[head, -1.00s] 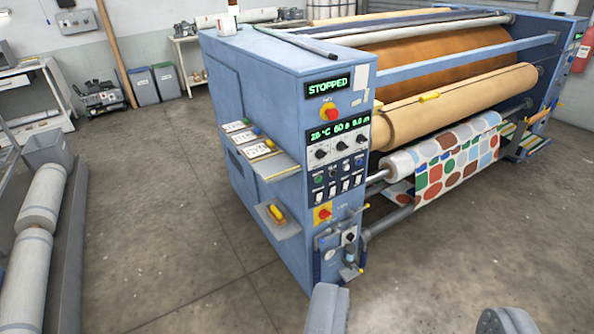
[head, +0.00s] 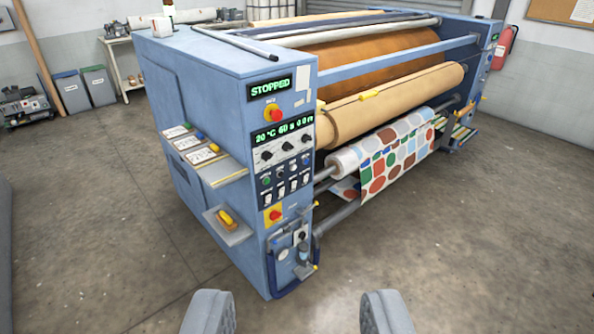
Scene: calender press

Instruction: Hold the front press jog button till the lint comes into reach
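The blue press (head: 205,75) stands ahead. Its end panel carries a green display reading STOPPED (head: 270,88), a red stop knob (head: 273,114), a second display with temperature, time and length, and a control panel (head: 285,178) with knobs and several small buttons. A second red stop button (head: 274,215) is below. I cannot tell which control is the jog button, and I cannot make out the lint. The large tan roller (head: 400,92) and brown drum (head: 395,50) show beside the panel. My gripper (head: 299,312) is open and empty, low in front of the press, apart from it.
A patterned fabric roll (head: 395,155) hangs on the press's front. A small shelf with a yellow-handled tool (head: 226,217) and a shelf of cards (head: 205,152) jut from the press's side. Bins (head: 85,90) stand back left. The floor at the right is clear.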

